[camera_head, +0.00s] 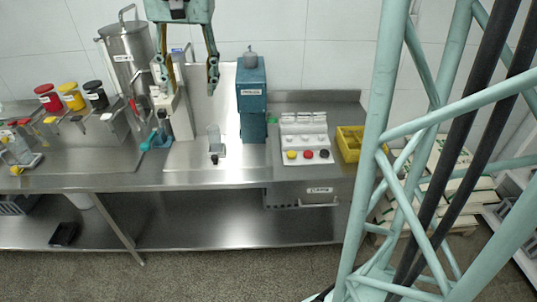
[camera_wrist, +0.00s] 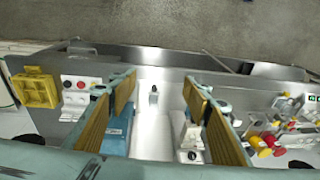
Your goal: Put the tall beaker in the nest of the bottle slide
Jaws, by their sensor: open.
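A clear, upright vessel that looks like the tall beaker (camera_head: 214,136) stands on the steel bench, between the grey-white unit and the blue-green box. A small part with a black knob (camera_head: 214,159) sits right at its front, probably the bottle slide; it also shows in the wrist view (camera_wrist: 153,89). The nest cannot be made out, so I cannot tell whether the beaker sits in it. My gripper (camera_head: 187,82) is open and empty, high above and behind the beaker. In the wrist view my gripper (camera_wrist: 159,78) shows both fingers wide apart with nothing between them.
The blue-green box (camera_head: 252,100) stands right of the beaker, the grey-white unit (camera_head: 180,116) left. Further right are a button panel (camera_head: 305,140) and a yellow bin (camera_head: 349,142). A steel tank (camera_head: 127,55) and red, yellow and black-lidded jars (camera_head: 71,97) stand left.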

